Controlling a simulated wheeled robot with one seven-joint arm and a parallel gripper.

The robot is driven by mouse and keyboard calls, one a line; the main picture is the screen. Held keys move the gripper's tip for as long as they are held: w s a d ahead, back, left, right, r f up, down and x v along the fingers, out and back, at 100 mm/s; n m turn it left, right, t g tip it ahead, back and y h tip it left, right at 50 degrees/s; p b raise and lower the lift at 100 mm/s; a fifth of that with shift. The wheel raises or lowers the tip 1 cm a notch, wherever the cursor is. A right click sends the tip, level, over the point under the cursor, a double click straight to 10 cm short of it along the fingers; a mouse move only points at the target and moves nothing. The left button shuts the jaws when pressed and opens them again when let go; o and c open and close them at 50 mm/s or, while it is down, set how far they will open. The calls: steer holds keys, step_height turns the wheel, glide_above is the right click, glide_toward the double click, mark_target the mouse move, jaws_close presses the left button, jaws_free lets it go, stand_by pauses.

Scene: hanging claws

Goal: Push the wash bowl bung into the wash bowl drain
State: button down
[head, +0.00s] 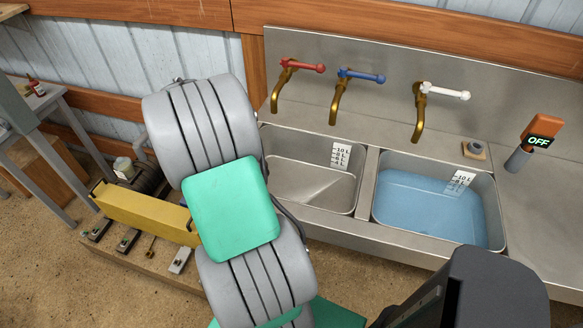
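Two steel basins are set side by side in a metal counter. The left basin (308,184) looks empty, but my arm covers its left part and I cannot see a drain. The right basin (380,203) holds blue water, and no drain shows through it. I cannot tell which one is the wash bowl. A dark block at the lower right edge may be my gripper (490,292); no fingertips show.
Red (301,66), blue (361,75) and white (442,91) handled brass taps stand behind the basins. A post with an orange head reading OFF (541,134) stands right. A yellow-covered machine (145,213) is at left. The right counter (550,210) is clear.

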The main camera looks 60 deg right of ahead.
steer(key=s+d+f+m+y, duration=0.1)
steer(key=s+d+m+y, duration=0.1)
steer(key=s+m, duration=0.5)
steer(key=shift+s+d+f+y+p, duration=0.4)
steer(key=shift+s+d, duration=0.15)
steer(key=shift+s, duration=0.5)
steer(key=shift+w+f+g+b, duration=0.1)
steer(key=shift+g+b, duration=0.2)
steer(key=shift+b, duration=0.05)
step_height(320, 180, down, 12)
steer(key=b, duration=1.1)
steer(key=shift+r, duration=0.2)
steer(key=shift+b, duration=0.75)
steer(key=shift+f+b, duration=1.25)
steer(key=shift+f, duration=0.05)
steer(key=c, duration=1)
jaws_free()
steer(key=shift+c, duration=0.2)
